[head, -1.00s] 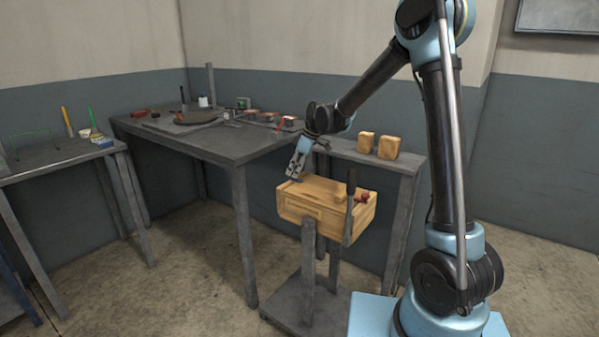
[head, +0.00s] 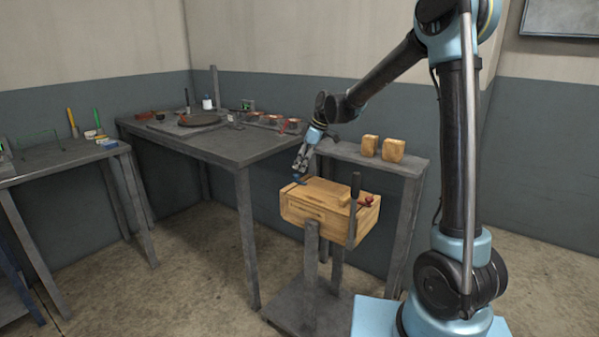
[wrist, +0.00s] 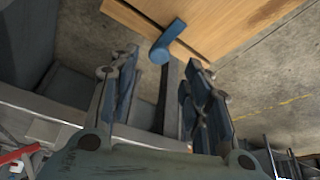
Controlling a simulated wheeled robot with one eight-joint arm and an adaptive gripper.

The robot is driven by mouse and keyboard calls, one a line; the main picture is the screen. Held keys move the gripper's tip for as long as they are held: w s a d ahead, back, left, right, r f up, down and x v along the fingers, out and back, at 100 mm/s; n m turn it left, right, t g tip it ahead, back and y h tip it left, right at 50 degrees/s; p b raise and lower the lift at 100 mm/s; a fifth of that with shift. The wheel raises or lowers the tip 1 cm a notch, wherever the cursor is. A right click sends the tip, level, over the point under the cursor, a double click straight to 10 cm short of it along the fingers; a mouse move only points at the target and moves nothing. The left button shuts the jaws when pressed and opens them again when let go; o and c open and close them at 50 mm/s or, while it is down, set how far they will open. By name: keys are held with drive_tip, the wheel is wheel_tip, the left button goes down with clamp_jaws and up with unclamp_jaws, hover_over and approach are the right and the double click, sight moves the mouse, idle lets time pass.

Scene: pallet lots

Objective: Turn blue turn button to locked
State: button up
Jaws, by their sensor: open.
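The blue turn button (wrist: 166,42) shows in the wrist view at the edge of the wooden box (wrist: 225,25), its bar lying at a slant across the edge. In the head view the button (head: 299,181) is a small blue spot at the box's far left top corner, and the box (head: 316,207) stands on a grey stand. My gripper (wrist: 163,72) is open, with a finger on each side below the button in the wrist view. In the head view my gripper (head: 298,170) is just above the button. I cannot tell whether it touches the button.
A red part (head: 366,201) and a dark upright bar (head: 355,195) are at the box's right end. Two wooden blocks (head: 381,148) stand on a shelf behind. A grey workbench (head: 215,142) with several items is at left. Open floor lies in front.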

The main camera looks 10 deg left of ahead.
drive_tip(key=v, duration=0.7)
drive_tip(key=s+d+m+t+h, duration=0.1)
drive_tip(key=s+d+m, duration=0.45)
drive_tip(key=d, duration=0.75)
drive_tip(key=s+d+m+t+h, duration=0.1)
drive_tip(key=s+d+m, duration=0.2)
drive_tip(key=s+d, duration=0.8)
drive_tip(key=s+d+f+m+h, duration=0.1)
drive_tip(key=s+d+f+m, duration=0.3)
drive_tip(key=d, duration=0.5)
drive_tip(key=s+d+f+m+h, duration=0.1)
drive_tip(key=s+d+f+m, duration=0.4)
drive_tip(key=s+d+f, duration=0.4)
drive_tip(key=shift+s+h, duration=0.3)
drive_tip(key=shift+s, duration=0.75)
